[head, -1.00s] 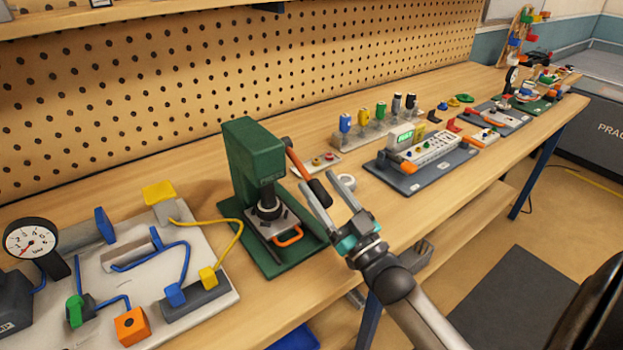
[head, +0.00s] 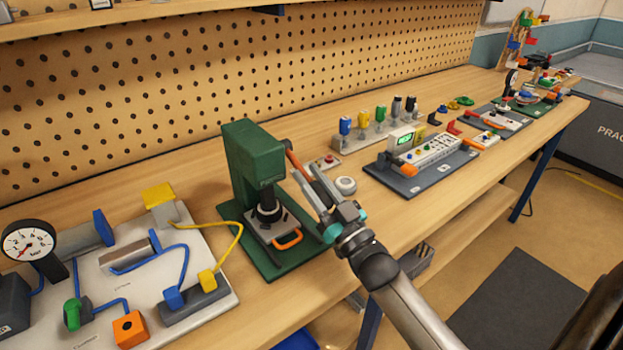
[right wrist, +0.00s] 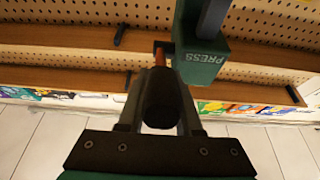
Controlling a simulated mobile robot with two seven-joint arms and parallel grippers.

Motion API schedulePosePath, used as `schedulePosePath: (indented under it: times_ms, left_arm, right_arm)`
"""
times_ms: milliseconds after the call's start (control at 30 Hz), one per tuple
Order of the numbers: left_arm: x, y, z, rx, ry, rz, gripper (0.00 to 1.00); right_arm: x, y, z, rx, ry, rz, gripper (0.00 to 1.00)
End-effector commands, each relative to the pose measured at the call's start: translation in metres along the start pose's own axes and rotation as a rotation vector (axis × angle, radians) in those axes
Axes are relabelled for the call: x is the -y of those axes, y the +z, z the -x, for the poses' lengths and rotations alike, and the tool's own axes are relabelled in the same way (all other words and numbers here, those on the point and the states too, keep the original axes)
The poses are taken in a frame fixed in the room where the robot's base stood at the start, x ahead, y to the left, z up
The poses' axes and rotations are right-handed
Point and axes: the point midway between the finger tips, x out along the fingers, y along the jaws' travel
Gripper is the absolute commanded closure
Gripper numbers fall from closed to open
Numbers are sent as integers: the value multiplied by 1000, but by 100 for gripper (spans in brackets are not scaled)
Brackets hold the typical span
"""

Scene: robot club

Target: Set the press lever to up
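The green press (head: 250,160) stands on a green base plate on the bench, left of centre in the head view. Its press lever (head: 291,153) has an orange-red arm that slopes down toward the front right from the press's right side. My right gripper (head: 309,178) is at the lever's lower end, its fingers closed in on both sides of the dark grip. The right wrist view shows the dark grip (right wrist: 162,98) between the two fingers, with the press (right wrist: 200,62) just beyond to the right. Most of the grip is hidden in the head view. My left gripper is not in view.
A pneumatic board (head: 125,270) with a gauge and hoses lies left of the press. A small white round part (head: 346,185) sits just right of my gripper. An instrument panel (head: 425,165) stands farther right. A pegboard (head: 180,80) runs along the back.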

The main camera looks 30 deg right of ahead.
Motion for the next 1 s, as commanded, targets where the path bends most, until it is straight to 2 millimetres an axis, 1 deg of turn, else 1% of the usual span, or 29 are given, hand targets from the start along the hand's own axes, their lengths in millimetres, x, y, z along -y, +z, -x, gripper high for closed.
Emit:
schedulePosePath:
  times_ms: [33, 233, 1000]
  left_arm:
    - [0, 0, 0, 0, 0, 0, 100]
    - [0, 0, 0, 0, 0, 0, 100]
    - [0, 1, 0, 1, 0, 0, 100]
  right_arm:
    - [0, 0, 0, 0, 0, 0, 77]
    - [0, 0, 0, 0, 0, 0, 99]
    - [0, 0, 0, 1, 0, 0, 100]
